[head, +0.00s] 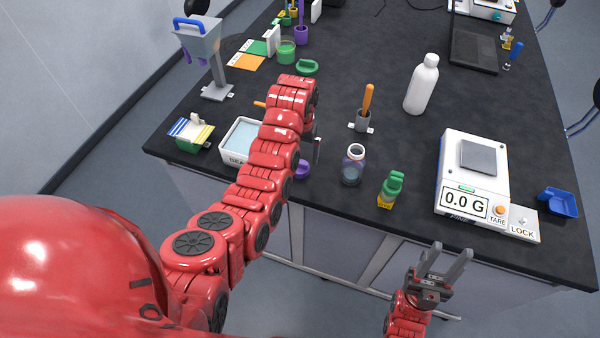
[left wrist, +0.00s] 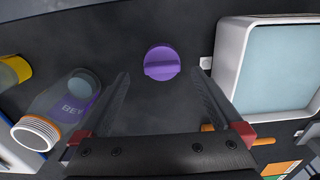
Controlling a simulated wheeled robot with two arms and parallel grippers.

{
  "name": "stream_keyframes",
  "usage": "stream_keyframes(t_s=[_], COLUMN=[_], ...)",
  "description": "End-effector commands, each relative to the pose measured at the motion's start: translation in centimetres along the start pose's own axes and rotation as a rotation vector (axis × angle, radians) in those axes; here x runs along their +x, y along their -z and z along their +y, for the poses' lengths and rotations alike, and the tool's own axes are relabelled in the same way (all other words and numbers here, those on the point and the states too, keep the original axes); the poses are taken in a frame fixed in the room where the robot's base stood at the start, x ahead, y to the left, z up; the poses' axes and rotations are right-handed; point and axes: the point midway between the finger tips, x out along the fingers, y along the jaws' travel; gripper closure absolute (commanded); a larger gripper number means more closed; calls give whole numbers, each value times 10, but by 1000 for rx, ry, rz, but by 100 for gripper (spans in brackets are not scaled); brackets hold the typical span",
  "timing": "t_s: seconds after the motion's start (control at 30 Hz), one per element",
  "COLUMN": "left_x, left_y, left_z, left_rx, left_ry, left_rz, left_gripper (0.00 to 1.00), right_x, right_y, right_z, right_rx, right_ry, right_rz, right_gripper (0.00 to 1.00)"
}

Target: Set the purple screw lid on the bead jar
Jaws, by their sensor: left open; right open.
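The purple screw lid (head: 302,169) lies on the black table, partly hidden by my left arm in the head view. In the left wrist view the lid (left wrist: 162,62) shows whole, with a raised grip bar across its top. My left gripper (head: 314,150) is open above the table near the lid. In its wrist view the open fingers (left wrist: 161,78) stand on either side of the lid, not touching it. The bead jar (head: 352,167) stands uncapped to the right of the lid; it also shows in the left wrist view (left wrist: 62,105). My right gripper (head: 443,262) is open and empty before the table edge.
A white-rimmed tray (head: 226,152) stands left of my left arm. A yellow bottle with a green top (head: 390,190) stands right of the jar. Behind are an orange-handled tool (head: 367,98) in a holder and a white bottle (head: 422,85). A scale (head: 468,203) is at right.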

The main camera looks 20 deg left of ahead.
Motion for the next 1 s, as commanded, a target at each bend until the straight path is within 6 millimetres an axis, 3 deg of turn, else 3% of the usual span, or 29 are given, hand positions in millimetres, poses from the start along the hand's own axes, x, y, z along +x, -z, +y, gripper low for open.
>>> stream_keyframes(t_s=[0.17,0.3,0.5,0.63,1.0], left_x=[11,16,38,52,63], left_y=[0,0,1,3,3], left_z=[-1,-2,-4,-4,-4], left_rx=[-1,-1,0,0,-1], left_ry=[1,0,-1,0,0], left_rz=[1,-2,-6,-3,1], left_gripper=[0,0,0,0,0], right_x=[-2,9,27,29,30], right_y=[0,2,5,5,5], right_z=[0,0,1,1,2], right_rx=[0,0,0,0,0], right_ry=[0,0,0,0,0], right_rz=[1,1,1,1,1], right_gripper=[54,54,54,54,54])
